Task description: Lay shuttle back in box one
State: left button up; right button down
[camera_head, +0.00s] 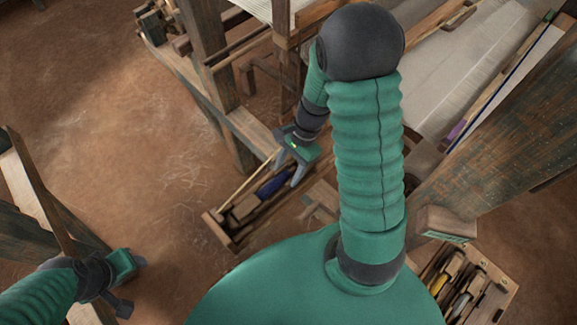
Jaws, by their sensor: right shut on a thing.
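My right gripper (288,174) points down over a long, narrow wooden box (234,246) on the floor at the centre-left. It is shut on the shuttle, which shows a dark blue part (271,186) between and below the fingers. The shuttle lies low at the box, along its length; whether it touches the bottom I cannot tell. My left gripper (134,285) is at the lower left, its fingers spread apart and empty, well away from the box.
A second wooden box (508,284) with several tools or shuttles stands at the lower right. The wooden loom frame (211,60) rises behind the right gripper, with pale cloth (459,62) at the upper right. A thick beam (500,140) crosses the right side. The brown floor (130,130) at left is clear.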

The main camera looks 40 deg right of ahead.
jog(key=shift+a+f, duration=0.15)
jog(key=shift+f, duration=0.1)
pick_arm(q)
jog(key=shift+w+a+f, duration=0.25)
jog(key=shift+a+f, duration=0.05)
jog(key=shift+a, duration=0.1)
pick_arm(e)
jog(key=shift+w+a, duration=0.1)
jog(key=shift+w, duration=0.15)
jog(key=c, duration=0.9)
grip_release()
jog(key=shift+o, duration=1.3)
jog(key=shift+s+d, duration=0.1)
jog(key=shift+d, duration=0.1)
pick_arm(q)
jog(key=shift+s+d+r, duration=0.1)
jog(key=shift+s+d, duration=0.1)
jog(key=shift+d, duration=0.2)
pick_arm(e)
jog(key=shift+o, duration=0.6)
jog(key=shift+d, duration=0.15)
